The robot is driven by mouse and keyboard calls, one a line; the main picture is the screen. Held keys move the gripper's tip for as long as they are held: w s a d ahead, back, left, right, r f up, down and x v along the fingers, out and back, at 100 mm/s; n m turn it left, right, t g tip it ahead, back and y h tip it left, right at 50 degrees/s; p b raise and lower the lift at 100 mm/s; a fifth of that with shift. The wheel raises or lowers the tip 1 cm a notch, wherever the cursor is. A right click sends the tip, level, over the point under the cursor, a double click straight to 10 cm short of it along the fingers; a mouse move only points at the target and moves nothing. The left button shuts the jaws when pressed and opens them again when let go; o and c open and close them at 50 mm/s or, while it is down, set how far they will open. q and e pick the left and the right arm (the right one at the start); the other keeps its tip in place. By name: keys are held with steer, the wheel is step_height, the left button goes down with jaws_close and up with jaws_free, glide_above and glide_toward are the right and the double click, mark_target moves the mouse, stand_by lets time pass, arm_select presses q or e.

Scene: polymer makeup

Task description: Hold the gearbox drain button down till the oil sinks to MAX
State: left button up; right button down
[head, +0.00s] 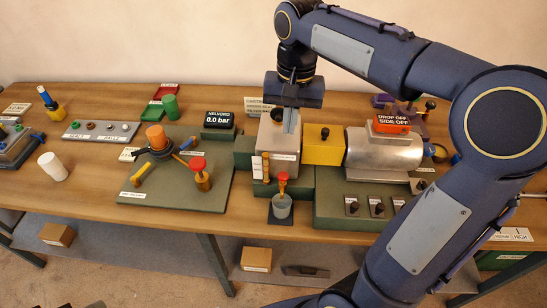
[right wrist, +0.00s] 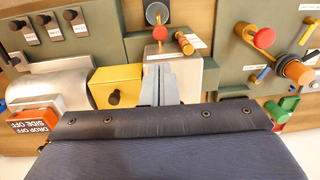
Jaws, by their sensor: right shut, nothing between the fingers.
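The pale grey gearbox housing (head: 282,142) stands mid-table and shows in the right wrist view (right wrist: 192,75). A red-topped button (head: 283,177) is at its front, above a small grey cup (head: 282,207); the button also shows in the right wrist view (right wrist: 160,33). An amber sight tube (head: 265,165) is on the front left, with a label beside it; oil level and MAX mark are too small to read. My right gripper (head: 290,128) is shut and empty, pointing down over the housing top, apart from the red button. My left gripper is out of view.
A yellow block (head: 323,145) and a silver cylinder (head: 383,150) adjoin the housing on the right. A green board (head: 180,195) with another red knob (head: 198,165) lies left. A display reading 0.0 bar (head: 219,119) stands behind. My right arm covers the right side.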

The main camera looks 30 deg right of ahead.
mark_target(284, 176)
steer(key=shift+f, duration=0.1)
steer(key=f, duration=0.9)
steer(key=f+p, duration=0.1)
steer(key=f, duration=0.4)
steer(key=shift+a, duration=0.35)
step_height(284, 176, down, 2)
steer(key=shift+f+b, duration=0.1)
steer(key=shift+b, duration=0.85)
steer(key=shift+s, duration=0.15)
